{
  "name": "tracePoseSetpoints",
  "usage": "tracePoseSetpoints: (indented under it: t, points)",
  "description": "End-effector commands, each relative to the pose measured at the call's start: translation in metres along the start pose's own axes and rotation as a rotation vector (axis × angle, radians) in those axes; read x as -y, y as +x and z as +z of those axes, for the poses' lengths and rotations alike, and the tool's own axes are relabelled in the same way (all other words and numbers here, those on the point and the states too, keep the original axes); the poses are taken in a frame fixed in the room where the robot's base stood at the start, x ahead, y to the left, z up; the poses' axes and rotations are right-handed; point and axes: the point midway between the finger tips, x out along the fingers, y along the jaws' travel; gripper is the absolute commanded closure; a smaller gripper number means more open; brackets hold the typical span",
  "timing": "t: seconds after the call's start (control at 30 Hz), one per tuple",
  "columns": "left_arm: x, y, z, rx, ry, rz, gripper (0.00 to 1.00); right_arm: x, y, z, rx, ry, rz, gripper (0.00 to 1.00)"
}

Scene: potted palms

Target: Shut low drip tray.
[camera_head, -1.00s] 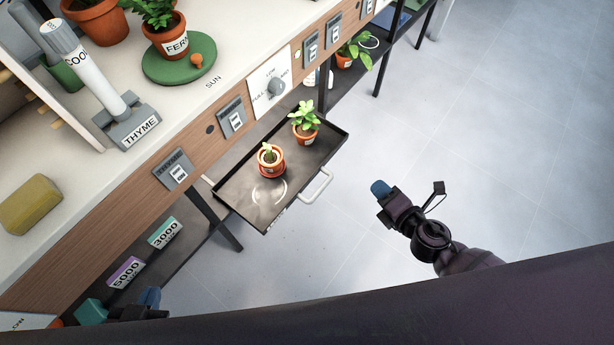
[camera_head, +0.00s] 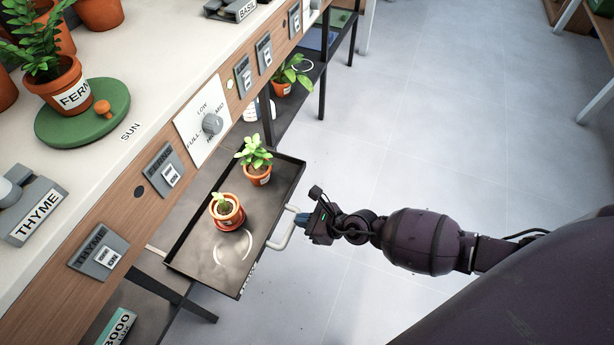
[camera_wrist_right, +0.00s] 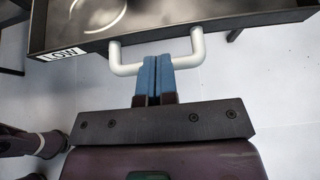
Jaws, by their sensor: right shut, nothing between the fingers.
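The low drip tray (camera_head: 205,262) is a dark, shallow tray pulled out from under the bench. Its front edge carries a LOW label (camera_wrist_right: 61,55) in the right wrist view. Two small potted plants stand in it, one leafy (camera_head: 257,172) and one small (camera_head: 227,212) on a red saucer. A white bar handle (camera_head: 283,238) sticks out from its front; it also shows in the right wrist view (camera_wrist_right: 127,69). My right gripper (camera_head: 303,218) is shut and empty, its blue fingertips (camera_wrist_right: 157,62) at the handle's bar. I cannot tell whether they touch it. My left gripper is not in view.
The bench front (camera_head: 150,190) above the tray carries several grey switches and a dial (camera_head: 211,124). A dark bench leg (camera_head: 188,303) stands below the tray. A fern pot (camera_head: 62,95) stands on a green disc on the bench. The floor to the right is clear.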

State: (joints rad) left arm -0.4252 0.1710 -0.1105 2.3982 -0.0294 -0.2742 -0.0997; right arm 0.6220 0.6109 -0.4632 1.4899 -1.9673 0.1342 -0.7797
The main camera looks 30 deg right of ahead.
Motion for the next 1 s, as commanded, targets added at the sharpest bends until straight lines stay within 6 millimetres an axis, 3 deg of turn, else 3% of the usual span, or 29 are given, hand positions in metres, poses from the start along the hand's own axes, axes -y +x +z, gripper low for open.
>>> tracePoseSetpoints:
  t: [0.2,0.4,1.0]
  points:
    - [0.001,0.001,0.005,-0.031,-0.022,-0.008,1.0,-0.002,0.037,-0.005,-0.004,0.005,0.002,1.0]
    - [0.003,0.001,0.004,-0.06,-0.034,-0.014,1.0,-0.002,0.055,-0.004,-0.003,0.004,0.001,1.0]
    - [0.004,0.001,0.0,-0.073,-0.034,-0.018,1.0,-0.003,0.06,0.001,0.001,0.002,-0.001,1.0]
